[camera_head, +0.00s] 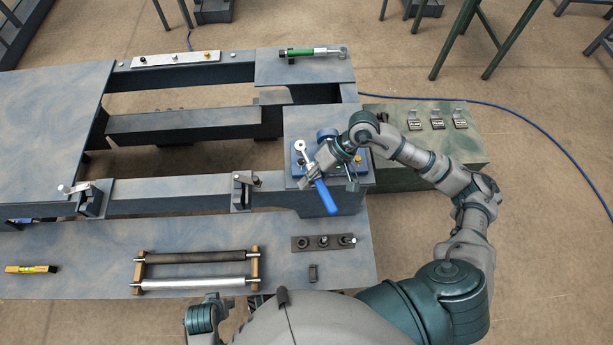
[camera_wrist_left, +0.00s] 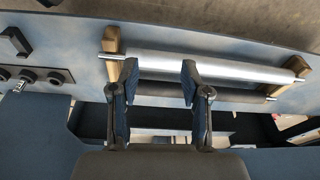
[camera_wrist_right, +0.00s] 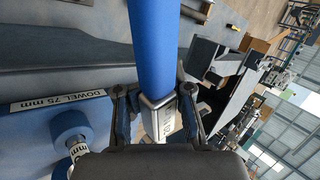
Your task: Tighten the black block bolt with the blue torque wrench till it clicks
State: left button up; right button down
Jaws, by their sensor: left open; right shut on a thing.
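The blue torque wrench (camera_head: 325,197) is in my right gripper (camera_head: 316,172), over the plate at the right end of the frame. Its blue handle points toward the front, and its round silver head (camera_head: 299,146) lies at the back left. In the right wrist view, my right gripper (camera_wrist_right: 156,100) is shut on the wrench's metal shaft just below the blue handle (camera_wrist_right: 152,45). I cannot pick out the black block bolt, nor tell whether the wrench head is on it. My left gripper (camera_wrist_left: 154,78) is open and empty, facing the roller frame (camera_wrist_left: 215,69).
A green-handled wrench (camera_head: 300,52) lies on the back right plate. A blue knob (camera_wrist_right: 70,124) stands near a "DOWEL 75 mm" label (camera_wrist_right: 58,99). The front bench holds a socket rail (camera_head: 323,242) and a yellow level (camera_head: 30,269). A green box (camera_head: 450,150) stands at the right.

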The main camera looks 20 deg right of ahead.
pick_arm(q)
jog(key=shift+s+d+r+b, duration=0.25)
jog(key=shift+s+r+b, duration=0.25)
jog(key=shift+b, duration=0.4)
pick_arm(e)
jog(key=f, duration=0.2)
jog(key=shift+s+d+f+n+g, duration=0.25)
jog(key=shift+s+f+n+g, duration=0.05)
jog(key=shift+n, duration=0.1)
pick_arm(q)
jog(key=shift+a, duration=0.25)
pick_arm(e)
jog(key=shift+a, duration=0.35)
pick_arm(q)
jog(key=shift+f, duration=0.25)
jog(key=shift+d+f+b, duration=0.2)
jog(key=shift+f+b, duration=0.2)
jog(key=shift+b, duration=0.15)
pick_arm(e)
jog(key=shift+d, duration=0.45)
pick_arm(q)
jog(key=shift+a, duration=0.15)
pick_arm(e)
jog(key=shift+a, duration=0.15)
pick_arm(q)
jog(key=shift+s+f, duration=0.15)
jog(key=shift+f, duration=0.15)
pick_arm(e)
jog(key=shift+f, duration=0.25)
